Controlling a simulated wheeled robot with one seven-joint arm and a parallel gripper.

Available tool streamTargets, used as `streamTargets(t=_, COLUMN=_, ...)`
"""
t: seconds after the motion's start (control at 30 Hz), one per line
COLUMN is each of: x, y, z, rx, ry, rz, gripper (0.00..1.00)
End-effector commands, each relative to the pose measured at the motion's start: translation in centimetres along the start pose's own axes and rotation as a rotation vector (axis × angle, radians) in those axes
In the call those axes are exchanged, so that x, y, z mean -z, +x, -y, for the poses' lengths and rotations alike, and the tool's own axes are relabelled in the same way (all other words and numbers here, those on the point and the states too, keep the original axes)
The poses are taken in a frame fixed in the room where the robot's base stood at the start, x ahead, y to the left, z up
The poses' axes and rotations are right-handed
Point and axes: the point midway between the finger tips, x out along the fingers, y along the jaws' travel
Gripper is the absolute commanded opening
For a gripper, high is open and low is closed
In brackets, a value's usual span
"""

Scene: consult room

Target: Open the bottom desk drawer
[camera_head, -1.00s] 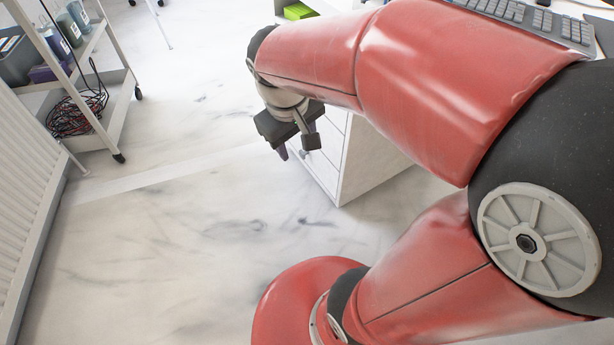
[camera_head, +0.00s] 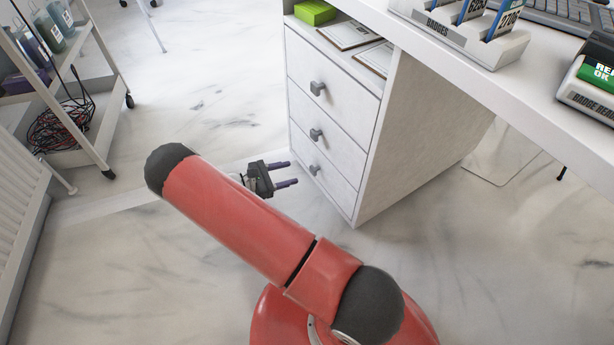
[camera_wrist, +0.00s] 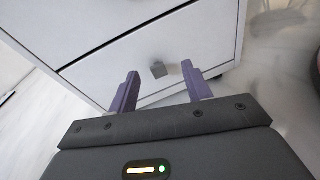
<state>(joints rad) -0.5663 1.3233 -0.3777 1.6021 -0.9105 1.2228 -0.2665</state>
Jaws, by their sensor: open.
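The white desk drawer unit (camera_head: 420,130) has three drawers with small grey knobs, all shut. The bottom drawer (camera_head: 337,190) carries its knob (camera_head: 314,169) near the middle of its front. My gripper (camera_head: 293,172) is open and empty, its two purple fingers pointing at that knob from a short way in front. In the wrist view, the knob (camera_wrist: 158,70) shows between the fingertips (camera_wrist: 160,69), on the bottom drawer's front (camera_wrist: 150,50). I cannot tell whether the fingertips reach around the knob; in the head view they look just short of it.
The white desk (camera_head: 470,70) overhangs the unit on the right, with a badge holder (camera_head: 470,35) on it. An open shelf above the drawers holds a green box (camera_head: 315,12) and papers. A trolley (camera_head: 85,110) with cables and a radiator (camera_head: 20,215) stand at left. The floor before the drawers is clear.

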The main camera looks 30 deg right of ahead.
Motion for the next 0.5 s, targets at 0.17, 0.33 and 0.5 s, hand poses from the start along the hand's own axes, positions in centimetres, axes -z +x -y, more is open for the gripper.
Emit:
streamTargets(t=0.17, x=4.6, y=1.0, z=0.4, rx=-0.125, ry=-0.116, rz=0.121, gripper=0.49)
streamTargets(t=0.33, x=5.8, y=1.7, z=0.4, rx=-0.166, ry=-0.153, rz=0.159, gripper=0.49)
streamTargets(t=0.5, x=5.5, y=3.8, z=0.1, rx=-0.165, ry=-0.154, rz=0.162, gripper=0.49)
